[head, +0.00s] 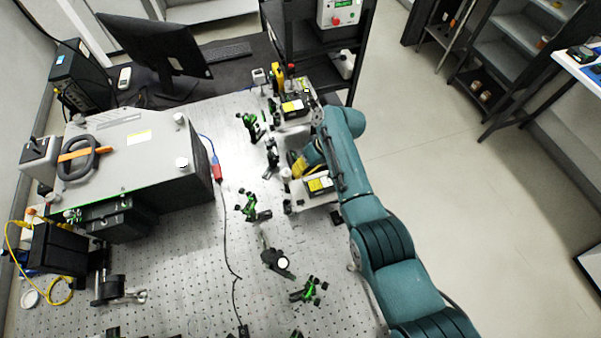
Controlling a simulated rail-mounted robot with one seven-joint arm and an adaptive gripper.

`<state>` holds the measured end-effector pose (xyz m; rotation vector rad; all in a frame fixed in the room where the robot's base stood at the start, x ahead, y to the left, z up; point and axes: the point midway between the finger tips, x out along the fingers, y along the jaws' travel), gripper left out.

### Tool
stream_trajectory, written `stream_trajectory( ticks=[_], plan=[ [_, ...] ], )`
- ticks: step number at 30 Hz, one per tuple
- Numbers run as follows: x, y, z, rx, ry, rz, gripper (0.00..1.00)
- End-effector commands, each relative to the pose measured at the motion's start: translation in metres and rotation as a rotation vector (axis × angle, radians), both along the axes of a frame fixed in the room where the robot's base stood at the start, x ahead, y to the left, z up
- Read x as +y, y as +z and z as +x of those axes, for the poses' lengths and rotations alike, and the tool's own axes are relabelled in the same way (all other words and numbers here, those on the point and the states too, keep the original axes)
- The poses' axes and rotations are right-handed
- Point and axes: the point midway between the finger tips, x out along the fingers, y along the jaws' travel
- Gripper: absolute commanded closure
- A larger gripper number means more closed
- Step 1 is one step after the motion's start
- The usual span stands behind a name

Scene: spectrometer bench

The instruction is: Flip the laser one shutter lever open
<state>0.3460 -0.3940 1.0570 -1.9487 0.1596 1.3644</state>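Two laser units with black tops and yellow labels stand along the right side of the optical bench. The far laser unit (293,107) is near the bench's back right corner. The nearer laser unit (319,185) is beside my teal arm. I cannot tell which is laser one, and no shutter lever can be made out at this size. My arm reaches up from the lower right and bends back over the bench edge between the two units. My gripper (296,162) is small and partly hidden there, near the nearer unit. Its fingers and any contact are unclear.
Green-and-black optic mounts (250,207) stand in several places on the perforated bench (190,270). A large grey spectrometer box (135,150) fills the left side. A monitor (155,45) stands behind. A dark cable crosses the bench middle. The floor at right is clear.

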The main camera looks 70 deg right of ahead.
Motion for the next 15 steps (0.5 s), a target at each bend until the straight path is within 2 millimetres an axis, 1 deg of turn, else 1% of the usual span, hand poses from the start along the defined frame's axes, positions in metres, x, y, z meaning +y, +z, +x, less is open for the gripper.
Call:
stream_trajectory(
  ticks=[3,4,8,9,15],
  plan=[
    [-0.0007,0.0007,0.0001,-0.001,-0.001,-0.002,1.0],
    [-0.0007,0.0008,0.0,-0.001,-0.001,-0.002,0.9],
    [-0.0006,0.0007,0.0,-0.001,-0.001,-0.002,0.66],
    [-0.0006,0.0007,0.0,-0.001,0.0,-0.002,0.58],
    [-0.0004,0.0004,0.0,-0.001,0.0,-0.002,0.57]
  ],
)
